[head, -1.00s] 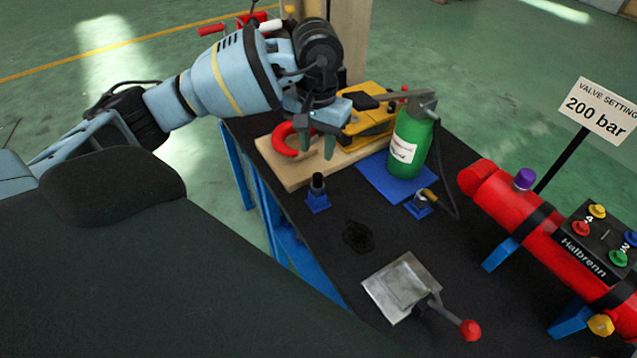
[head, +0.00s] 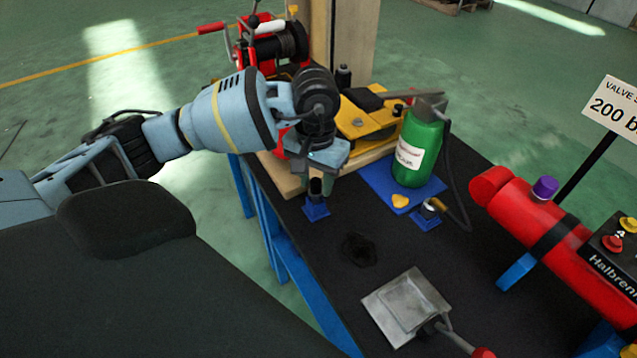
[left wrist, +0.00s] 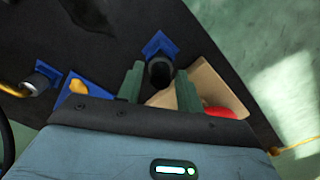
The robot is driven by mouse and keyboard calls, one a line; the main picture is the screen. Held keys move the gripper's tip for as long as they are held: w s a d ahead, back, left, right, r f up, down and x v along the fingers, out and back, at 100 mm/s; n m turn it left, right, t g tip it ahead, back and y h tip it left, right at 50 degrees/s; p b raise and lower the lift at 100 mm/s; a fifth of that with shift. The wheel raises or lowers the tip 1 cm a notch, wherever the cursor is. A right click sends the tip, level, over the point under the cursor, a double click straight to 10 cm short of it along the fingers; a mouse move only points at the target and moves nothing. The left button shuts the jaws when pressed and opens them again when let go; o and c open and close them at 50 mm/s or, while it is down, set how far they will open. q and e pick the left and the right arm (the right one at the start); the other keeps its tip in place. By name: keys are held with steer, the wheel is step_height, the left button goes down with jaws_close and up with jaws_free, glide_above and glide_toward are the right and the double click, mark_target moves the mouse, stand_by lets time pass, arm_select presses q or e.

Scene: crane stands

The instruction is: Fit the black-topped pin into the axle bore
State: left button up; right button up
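The black-topped pin (head: 316,187) stands upright in a small blue holder (head: 316,209) near the bench's left edge. In the left wrist view its black top (left wrist: 160,72) shows between my fingers. My left gripper (head: 320,178) is open, its green fingers at the pin's top, one on either side; I see a gap and no clear contact. A yellow block (head: 368,118) with a round fitting lies on the wooden board behind; I cannot make out the axle bore. My right gripper is not in view.
A green bottle (head: 415,148) stands on a blue mat (head: 376,178) with a small yellow piece (head: 400,201). A grey metal plate (head: 402,307) lies in front. A red cylinder (head: 530,215) is at right. A red winch (head: 270,45) is behind my arm.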

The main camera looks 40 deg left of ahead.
arm_select(q)
steer(key=shift+r, duration=0.1)
steer(key=shift+c, duration=0.2)
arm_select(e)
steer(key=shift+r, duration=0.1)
arm_select(q)
jaws_close()
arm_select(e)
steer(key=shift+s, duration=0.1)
arm_select(q)
steer(key=shift+r, duration=0.15)
